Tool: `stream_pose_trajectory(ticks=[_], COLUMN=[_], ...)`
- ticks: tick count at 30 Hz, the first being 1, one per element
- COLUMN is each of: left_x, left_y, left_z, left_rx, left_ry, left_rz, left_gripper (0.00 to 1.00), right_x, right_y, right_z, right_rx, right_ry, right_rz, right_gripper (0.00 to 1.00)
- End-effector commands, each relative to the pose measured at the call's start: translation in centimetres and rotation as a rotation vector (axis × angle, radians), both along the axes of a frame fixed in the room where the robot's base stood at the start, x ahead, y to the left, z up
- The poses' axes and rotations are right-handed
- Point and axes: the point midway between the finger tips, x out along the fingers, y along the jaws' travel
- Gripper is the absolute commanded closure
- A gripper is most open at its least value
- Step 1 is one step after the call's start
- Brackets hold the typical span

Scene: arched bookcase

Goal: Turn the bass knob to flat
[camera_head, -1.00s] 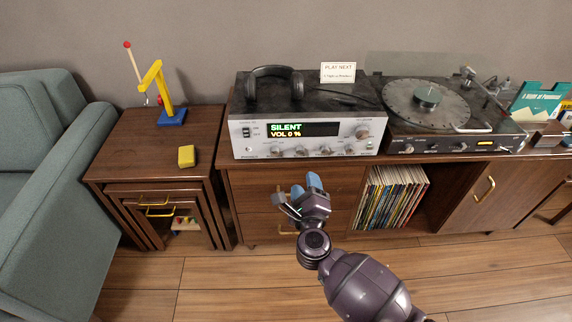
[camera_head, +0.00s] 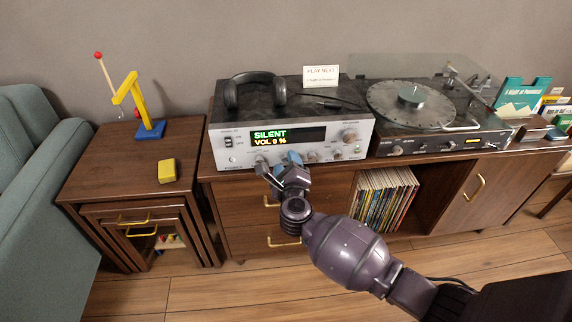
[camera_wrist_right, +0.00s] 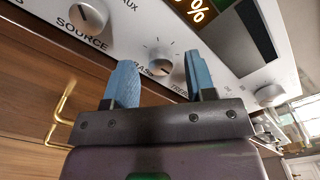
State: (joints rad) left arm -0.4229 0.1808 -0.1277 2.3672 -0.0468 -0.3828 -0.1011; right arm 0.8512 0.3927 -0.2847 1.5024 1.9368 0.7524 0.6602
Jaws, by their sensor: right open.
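The silver receiver (camera_head: 225,160) stands on the wooden cabinet, its display lit with "SILENT" and "VOL 0 %". In the right wrist view, the bass knob (camera_wrist_right: 159,58) is a small silver knob with tick marks around it. My right gripper (camera_head: 280,164) is open right in front of the receiver's lower knob row. In the right wrist view its blue fingertips (camera_wrist_right: 160,80) straddle the bass knob's position, one on each side; contact cannot be told. The right finger partly covers the treble label. The source knob (camera_wrist_right: 88,16) is at the upper left. My left gripper is out of view.
Headphones (camera_head: 255,90) and a "PLAY NEXT" card (camera_head: 321,76) are on top of the receiver. A turntable (camera_head: 411,103) stands to its right. Drawer handles (camera_head: 284,240) stick out below. Nesting tables (camera_head: 90,180) are at the left.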

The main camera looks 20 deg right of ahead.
Motion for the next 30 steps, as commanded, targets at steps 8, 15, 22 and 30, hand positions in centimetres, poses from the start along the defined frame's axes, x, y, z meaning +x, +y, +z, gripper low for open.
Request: stream_pose_trajectory(ticks=[8, 15, 22, 30], left_x=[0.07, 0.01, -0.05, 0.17], left_y=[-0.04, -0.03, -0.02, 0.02], left_z=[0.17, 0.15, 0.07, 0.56], left_rx=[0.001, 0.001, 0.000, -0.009], left_ry=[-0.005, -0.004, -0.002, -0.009], left_rz=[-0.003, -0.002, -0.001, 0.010], left_gripper=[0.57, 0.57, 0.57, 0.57], right_x=[0.31, 0.29, 0.29, 0.33], right_y=[-0.11, -0.10, -0.09, -0.09], right_z=[0.09, 0.08, 0.08, 0.45], right_rx=[0.000, 0.000, -0.001, -0.053], right_ry=[-0.001, -0.001, -0.001, 0.011], right_rz=[0.000, 0.000, 0.000, -0.002], right_gripper=[0.50, 0.76, 0.99, 0.99])
